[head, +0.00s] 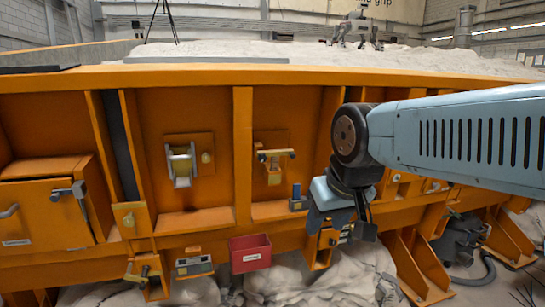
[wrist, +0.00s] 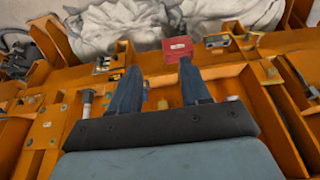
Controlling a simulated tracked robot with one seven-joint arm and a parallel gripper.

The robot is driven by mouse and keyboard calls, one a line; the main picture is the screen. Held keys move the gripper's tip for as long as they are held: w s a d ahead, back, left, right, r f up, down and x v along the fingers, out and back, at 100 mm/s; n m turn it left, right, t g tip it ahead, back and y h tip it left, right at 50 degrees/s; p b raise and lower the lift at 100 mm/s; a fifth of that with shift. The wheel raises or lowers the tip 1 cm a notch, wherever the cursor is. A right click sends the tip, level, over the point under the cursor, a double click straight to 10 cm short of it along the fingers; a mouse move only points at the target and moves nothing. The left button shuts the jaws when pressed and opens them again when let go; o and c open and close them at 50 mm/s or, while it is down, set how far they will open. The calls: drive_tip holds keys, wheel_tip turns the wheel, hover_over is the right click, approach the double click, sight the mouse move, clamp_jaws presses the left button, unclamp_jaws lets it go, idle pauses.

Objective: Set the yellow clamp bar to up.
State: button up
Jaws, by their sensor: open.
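A small yellowish bar (head: 276,153) with dark ends lies roughly level across a bracket on the orange frame, left of my arm in the head view. It looks like the clamp bar, but I cannot be sure. My gripper (head: 345,232) hangs below my wrist, right of and lower than this bar, apart from it. In the wrist view my gripper (wrist: 158,82) has its two blue fingers spread, with no object held between them. Small yellow parts show behind the fingers, too small to name.
A red bin (head: 250,254) hangs low on the frame, and it also shows in the wrist view (wrist: 178,49). A grey-white lever bracket (head: 181,164) sits to the left. An orange box (head: 45,205) stands at far left. Orange ribs divide the panel.

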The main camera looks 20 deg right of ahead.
drive_tip(key=w+a+m+g+y, duration=0.15)
drive_tip(key=w+a+y, duration=0.3)
drive_tip(key=w, duration=0.55)
drive_tip(key=m+t+y, duration=0.5)
drive_tip(key=m+t, duration=0.1)
drive_tip(key=t, duration=0.5)
approach(294, 157)
drive_tip(key=x, duration=1.2)
drive_tip(key=shift+w+a, duration=0.2)
drive_tip(key=shift+w, duration=0.1)
